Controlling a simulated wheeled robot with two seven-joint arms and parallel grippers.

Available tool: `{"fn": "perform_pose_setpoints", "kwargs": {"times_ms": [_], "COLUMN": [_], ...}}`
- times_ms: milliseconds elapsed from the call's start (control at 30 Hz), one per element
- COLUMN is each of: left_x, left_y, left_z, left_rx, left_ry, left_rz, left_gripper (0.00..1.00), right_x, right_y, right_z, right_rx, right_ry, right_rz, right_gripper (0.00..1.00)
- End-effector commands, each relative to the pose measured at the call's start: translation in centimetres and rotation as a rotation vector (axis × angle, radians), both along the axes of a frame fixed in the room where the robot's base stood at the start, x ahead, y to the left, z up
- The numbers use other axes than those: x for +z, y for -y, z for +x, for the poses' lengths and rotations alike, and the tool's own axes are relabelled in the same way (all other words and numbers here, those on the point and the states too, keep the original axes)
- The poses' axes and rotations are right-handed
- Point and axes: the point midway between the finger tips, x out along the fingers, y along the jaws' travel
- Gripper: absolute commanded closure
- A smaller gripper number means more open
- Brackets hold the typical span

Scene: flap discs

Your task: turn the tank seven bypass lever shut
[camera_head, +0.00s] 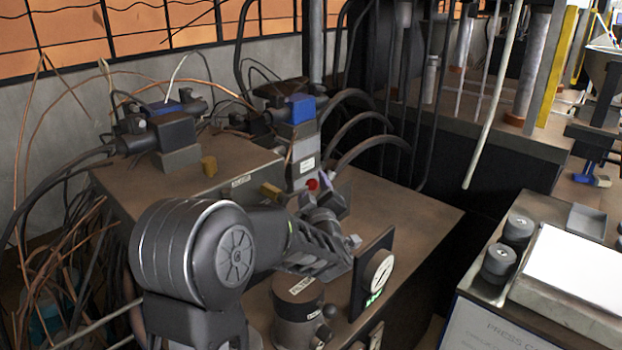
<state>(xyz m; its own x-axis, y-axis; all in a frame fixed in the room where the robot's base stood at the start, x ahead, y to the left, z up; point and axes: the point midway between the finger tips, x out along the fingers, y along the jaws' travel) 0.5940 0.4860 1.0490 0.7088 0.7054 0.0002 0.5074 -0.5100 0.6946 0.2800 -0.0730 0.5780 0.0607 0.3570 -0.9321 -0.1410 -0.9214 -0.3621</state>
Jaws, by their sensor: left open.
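A small red knob (312,184) shows at the foot of an upright block with a blue top, just behind my left gripper. I cannot tell whether it belongs to the bypass lever, and I can read no tank seven label. My left gripper (338,240) is over the brown tank top (420,206), its jaws open and apparently empty. It lies between the red knob and a round gauge (380,270) on a dark plate. The gripper and forearm hide part of the tank top. My right gripper is not in view.
A dark cylinder with a labelled lid (298,288) stands just in front of the gripper. Valve blocks with blue parts (297,109) and black hoses (372,145) crowd behind. A press console (500,290) stands at the right. The tank top's right side is clear.

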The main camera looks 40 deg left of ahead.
Motion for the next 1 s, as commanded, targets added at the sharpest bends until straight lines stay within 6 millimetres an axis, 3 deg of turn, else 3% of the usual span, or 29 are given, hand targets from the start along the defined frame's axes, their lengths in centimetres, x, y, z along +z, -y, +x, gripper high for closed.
{"fn": "perform_pose_setpoints", "kwargs": {"times_ms": [300, 633, 1000], "left_x": [0.0, 0.0, 0.0], "left_y": [-3.1, -3.3, -3.3], "left_z": [3.0, 3.3, 3.3], "left_rx": [0.001, 0.0, 0.0], "left_ry": [-0.001, 0.001, 0.001], "left_rz": [0.001, -0.001, -0.001], "left_gripper": [0.5, 0.5, 0.8], "right_x": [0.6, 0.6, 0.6], "right_y": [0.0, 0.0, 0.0], "right_z": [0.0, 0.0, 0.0], "right_rx": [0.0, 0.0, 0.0], "right_ry": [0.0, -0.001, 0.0], "right_rz": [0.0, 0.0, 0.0], "right_gripper": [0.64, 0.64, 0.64]}}
